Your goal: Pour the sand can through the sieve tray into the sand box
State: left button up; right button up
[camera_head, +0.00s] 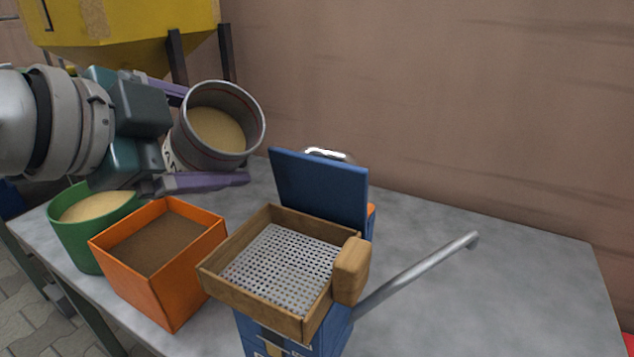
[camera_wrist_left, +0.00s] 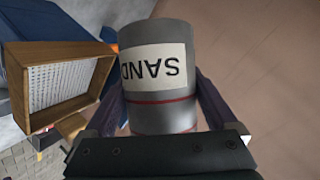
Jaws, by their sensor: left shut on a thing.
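My left gripper (camera_head: 215,136) is shut on the grey sand can (camera_head: 190,152), which holds pale sand (camera_head: 217,129). The can is tilted with its mouth towards the head camera, up and left of the sieve tray. In the left wrist view the can (camera_wrist_left: 160,98) shows its "SAND" label between the purple fingers. The sieve tray (camera_head: 235,289) has a wooden rim, a perforated metal bottom that looks empty, and a wooden handle. It rests on top of the blue sand box (camera_head: 317,333), whose blue lid (camera_head: 318,188) stands open behind. The box's inside is hidden. My right gripper is not in view.
An orange box (camera_head: 180,286) with brown contents and a green bucket (camera_head: 75,237) of pale sand stand left of the sieve tray. A metal lever (camera_head: 415,275) sticks up to the right. The grey table (camera_head: 500,290) is clear at right; a yellow hopper (camera_head: 120,30) stands behind.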

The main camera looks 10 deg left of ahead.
pick_arm(q)
jog(key=shift+r+m+y+b, duration=0.3)
jog(key=shift+m+b, duration=0.2)
jog(key=shift+b, duration=0.35)
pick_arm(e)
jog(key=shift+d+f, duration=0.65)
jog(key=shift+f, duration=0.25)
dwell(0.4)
